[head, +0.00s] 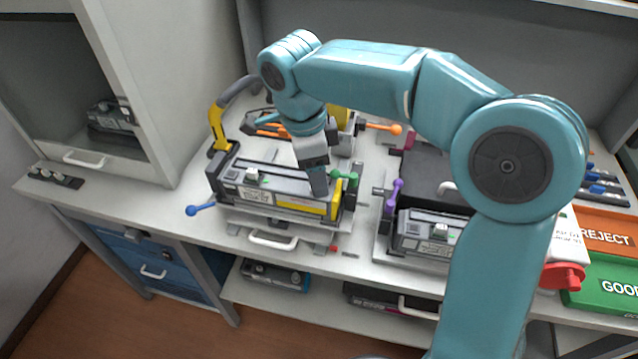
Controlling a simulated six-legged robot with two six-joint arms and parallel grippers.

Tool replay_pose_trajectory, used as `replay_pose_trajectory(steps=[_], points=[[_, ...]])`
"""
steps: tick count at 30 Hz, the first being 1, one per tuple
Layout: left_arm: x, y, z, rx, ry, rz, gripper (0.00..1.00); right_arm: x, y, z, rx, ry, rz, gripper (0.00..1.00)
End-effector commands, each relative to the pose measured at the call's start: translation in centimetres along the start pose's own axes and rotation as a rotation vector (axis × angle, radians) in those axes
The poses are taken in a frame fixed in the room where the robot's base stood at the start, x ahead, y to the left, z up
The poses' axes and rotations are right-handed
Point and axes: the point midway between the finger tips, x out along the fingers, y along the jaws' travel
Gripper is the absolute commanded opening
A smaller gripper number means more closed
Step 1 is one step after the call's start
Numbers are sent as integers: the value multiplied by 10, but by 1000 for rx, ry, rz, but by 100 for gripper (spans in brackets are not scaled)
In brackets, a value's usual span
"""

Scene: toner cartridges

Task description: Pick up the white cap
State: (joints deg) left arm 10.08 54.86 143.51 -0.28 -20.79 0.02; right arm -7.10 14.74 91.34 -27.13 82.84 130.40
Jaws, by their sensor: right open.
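My right gripper (318,186) points down over the right part of a grey and yellow toner cartridge (280,196) that sits in a bench fixture. Its jaws are open, but the fingers are small here and I cannot tell whether they touch the cartridge. A small whitish cap-like piece (252,174) stands on top of this cartridge, left of the gripper. I cannot tell for certain that it is the white cap. A similar pale piece (440,231) sits on a second cartridge (420,238) to the right. My left gripper is not in view.
A dark strip with several small pale pieces (54,176) lies at the bench's left end. Blue (194,210), green and purple (393,194) clamp handles stick out around the fixtures.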

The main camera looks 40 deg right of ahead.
Motion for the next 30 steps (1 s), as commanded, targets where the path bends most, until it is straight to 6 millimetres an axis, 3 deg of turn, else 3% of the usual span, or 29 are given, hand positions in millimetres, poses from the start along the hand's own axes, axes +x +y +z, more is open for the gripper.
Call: replay_pose_trajectory(steps=[4,12,14,18,30], points=[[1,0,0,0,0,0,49,20,-1,0,0,1,2,63],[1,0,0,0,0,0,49,24,-2,1,0,-1,0,63],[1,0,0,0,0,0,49,24,-2,1,0,-1,0,47],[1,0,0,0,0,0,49,24,-2,1,0,-1,0,4],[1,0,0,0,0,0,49,21,-2,1,0,-1,-1,4]])
